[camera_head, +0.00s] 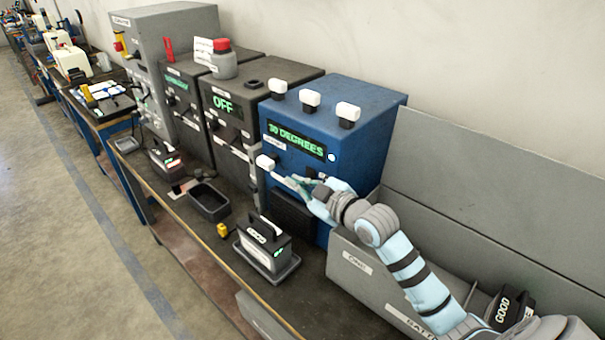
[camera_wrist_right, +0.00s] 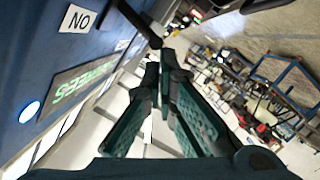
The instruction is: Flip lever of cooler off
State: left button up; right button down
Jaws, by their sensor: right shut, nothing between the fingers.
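The blue box (camera_head: 352,170) with a green "30 DEGREES" display appears to be the cooler. A white-tipped lever (camera_head: 265,162) sticks out from its front, below the left end of the display. My right gripper (camera_head: 292,181) is shut and empty in front of the box, just right of and below the lever tip. Whether they touch is unclear. In the right wrist view, the shut fingers (camera_wrist_right: 162,62) point along the box's face (camera_wrist_right: 60,60). A dark bar, perhaps the lever (camera_wrist_right: 139,22), is beyond the fingertips, near an upside-down "ON" label. My left gripper is out of view.
Three white-capped knobs (camera_head: 310,98) stand on top of the box. To its left is a dark unit reading "OFF" (camera_head: 222,103). A battery-like block (camera_head: 264,243) sits in a tray on the bench. A grey bin (camera_head: 352,262) is beneath my right arm.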

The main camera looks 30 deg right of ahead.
jog(key=shift+a+f+n, duration=0.1)
jog(key=shift+f+n, duration=0.25)
jog(key=shift+n, duration=0.05)
jog(key=shift+s+a+f+n+b, duration=0.1)
jog(key=shift+f+n+b, duration=0.05)
jog(key=shift+n+b, duration=0.2)
dwell(1.2)
jog(key=s+r+p, duration=0.5)
jog(key=s, duration=0.5)
jog(key=shift+r+p, duration=0.3)
jog(key=shift+p, duration=0.05)
jog(key=shift+s, duration=0.1)
